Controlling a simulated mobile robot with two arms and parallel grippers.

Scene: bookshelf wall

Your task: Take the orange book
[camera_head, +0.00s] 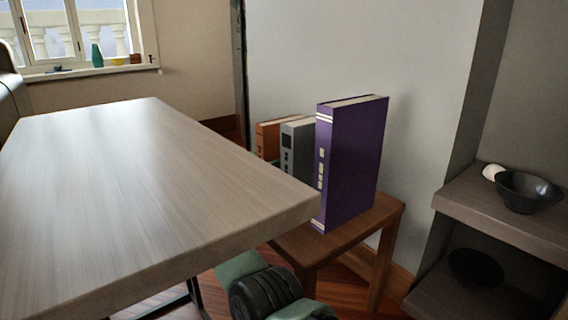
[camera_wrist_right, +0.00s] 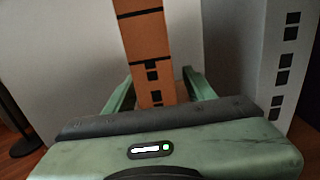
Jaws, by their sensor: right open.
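The orange book (camera_head: 268,141) stands upright on a small wooden stool (camera_head: 386,217), at the left end of a row of books. The table edge hides its lower part in the head view. In the right wrist view its orange spine with black marks (camera_wrist_right: 146,40) is straight ahead. My right gripper (camera_wrist_right: 158,88) is open, with one green finger on each side of the lower spine. I cannot tell whether the fingers touch the book. The head view shows part of my right arm low at the centre. My left gripper is not in view.
A grey book (camera_head: 298,142) stands just right of the orange one, and also shows in the wrist view (camera_wrist_right: 268,60). A thick purple book (camera_head: 350,165) stands nearer. The wooden table (camera_head: 140,190) fills the left. A shelf (camera_head: 480,208) with a dark bowl (camera_head: 528,190) is at right.

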